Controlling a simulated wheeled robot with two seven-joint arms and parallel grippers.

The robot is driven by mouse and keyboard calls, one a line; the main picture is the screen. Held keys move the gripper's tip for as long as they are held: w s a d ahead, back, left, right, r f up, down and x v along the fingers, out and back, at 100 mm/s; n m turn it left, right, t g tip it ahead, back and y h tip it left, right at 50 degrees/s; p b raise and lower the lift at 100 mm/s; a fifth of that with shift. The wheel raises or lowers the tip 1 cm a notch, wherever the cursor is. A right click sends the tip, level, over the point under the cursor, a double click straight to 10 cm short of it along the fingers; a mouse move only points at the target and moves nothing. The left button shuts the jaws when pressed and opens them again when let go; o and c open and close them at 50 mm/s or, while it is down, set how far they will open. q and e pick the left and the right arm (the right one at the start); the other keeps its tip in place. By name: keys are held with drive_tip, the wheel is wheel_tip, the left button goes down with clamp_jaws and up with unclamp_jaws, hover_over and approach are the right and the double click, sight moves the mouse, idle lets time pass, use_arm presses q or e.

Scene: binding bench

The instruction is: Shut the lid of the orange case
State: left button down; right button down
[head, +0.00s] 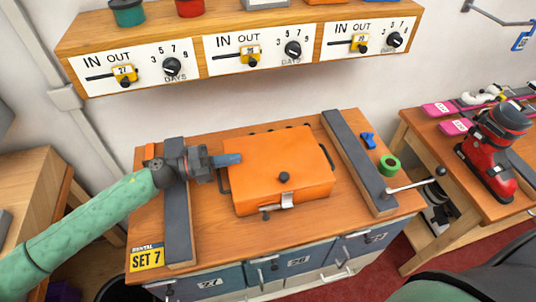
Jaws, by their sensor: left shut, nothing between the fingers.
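The orange case (258,159) sits in the middle of the wooden bench top, between two dark grey rails. Its lid looks down over the body, with a black knob (284,177) on top. I cannot tell whether a small gap remains under the lid. A silver latch (287,199) shows on the front face, and dark handles stick out at the left and right sides. My left gripper (229,160) is shut and empty, its tips at the case's upper left edge; whether they touch it is unclear. My right gripper is not in view.
The left rail (178,225) and right rail (357,160) flank the case. A green ring (389,165) and a blue clip (369,140) lie to the right. A metal lever (413,184) sticks out at the right. A labelled shelf (205,70) hangs above.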

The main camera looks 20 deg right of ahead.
sight(233, 178)
use_arm(q)
drive_tip(key=shift+s+f+b, duration=0.25)
drive_tip(key=shift+f+b, duration=0.05)
drive_tip(key=shift+f, duration=0.35)
drive_tip(key=shift+s+f+b, duration=0.2)
drive_tip(key=shift+f+b, duration=0.05)
drive_tip(key=shift+f, duration=0.4)
drive_tip(key=shift+s+f+b, duration=0.25)
drive_tip(key=shift+f+b, duration=0.05)
drive_tip(key=shift+f, duration=0.35)
drive_tip(key=shift+s+f+b, duration=0.1)
drive_tip(key=shift+f+b, duration=0.5)
drive_tip(key=shift+f, duration=0.35)
drive_tip(key=shift+s+a+f+b, duration=0.1)
drive_tip(key=shift+s+f+b, duration=0.05)
drive_tip(key=shift+f, duration=0.35)
drive_tip(key=shift+s+f+b, duration=0.15)
drive_tip(key=shift+f, duration=0.3)
drive_tip(key=shift+w+r+p, duration=0.15)
drive_tip(key=shift+r+p, duration=0.95)
drive_tip(key=shift+r, duration=0.25)
drive_tip(key=shift+r+p, duration=2)
drive_tip(key=shift+r, duration=1.1)
